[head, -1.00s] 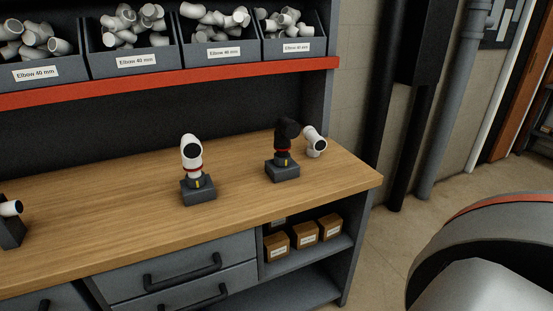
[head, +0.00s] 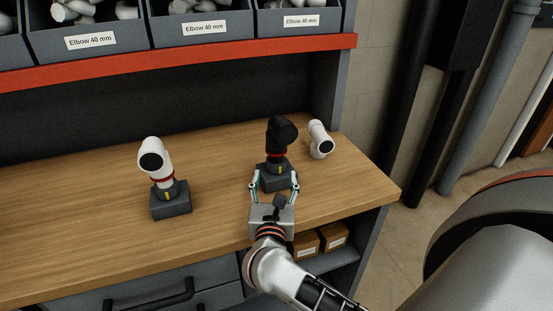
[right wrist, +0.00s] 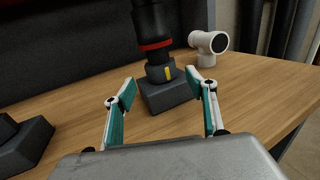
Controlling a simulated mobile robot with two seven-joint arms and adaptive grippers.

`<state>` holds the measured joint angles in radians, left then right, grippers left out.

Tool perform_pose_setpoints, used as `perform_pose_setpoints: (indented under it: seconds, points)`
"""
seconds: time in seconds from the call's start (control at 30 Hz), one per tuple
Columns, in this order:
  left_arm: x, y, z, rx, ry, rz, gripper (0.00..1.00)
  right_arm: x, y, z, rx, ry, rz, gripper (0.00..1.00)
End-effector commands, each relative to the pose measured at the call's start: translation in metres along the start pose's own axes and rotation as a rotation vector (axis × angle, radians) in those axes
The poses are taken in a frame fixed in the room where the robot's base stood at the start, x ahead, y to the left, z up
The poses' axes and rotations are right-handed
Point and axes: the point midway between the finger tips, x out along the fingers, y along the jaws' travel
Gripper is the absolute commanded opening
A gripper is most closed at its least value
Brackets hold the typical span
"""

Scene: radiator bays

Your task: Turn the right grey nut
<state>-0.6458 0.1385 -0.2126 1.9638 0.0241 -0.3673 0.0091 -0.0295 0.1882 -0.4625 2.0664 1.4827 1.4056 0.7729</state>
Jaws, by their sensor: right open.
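The right grey nut (head: 270,168) sits at the foot of a black elbow fitting (head: 279,138), under a red ring, on a dark block (head: 273,183). It carries a yellow mark. The nut also shows in the right wrist view (right wrist: 157,72). My right gripper (head: 275,181) is open and empty, in front of the block on the near side. In the right wrist view its fingertips (right wrist: 160,86) are spread left and right, with the nut between and beyond them, apparently not touched. My left gripper is not in view.
A white elbow on a similar block (head: 171,205) with a grey nut stands to the left. Bins (head: 195,32) of elbows stand above on a red-edged shelf (head: 200,62). The wooden bench (head: 75,210) is mostly clear.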

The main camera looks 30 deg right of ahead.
Motion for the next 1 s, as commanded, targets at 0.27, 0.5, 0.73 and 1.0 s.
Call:
perform_pose_setpoints:
  seconds: [0.27, 0.5, 0.73, 1.0]
  points:
    - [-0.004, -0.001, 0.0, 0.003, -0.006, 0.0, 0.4, 0.039, -0.001, 0.001, 0.002, 0.0, -0.003, 0.56]
    - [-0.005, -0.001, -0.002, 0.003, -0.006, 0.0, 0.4, 0.068, -0.001, 0.0, 0.001, 0.001, -0.002, 0.56]
    - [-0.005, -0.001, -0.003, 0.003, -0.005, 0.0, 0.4, 0.075, -0.001, -0.001, 0.001, 0.002, -0.003, 0.56]
    - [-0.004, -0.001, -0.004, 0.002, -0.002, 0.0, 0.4, 0.075, -0.001, -0.001, 0.001, 0.002, -0.002, 0.28]
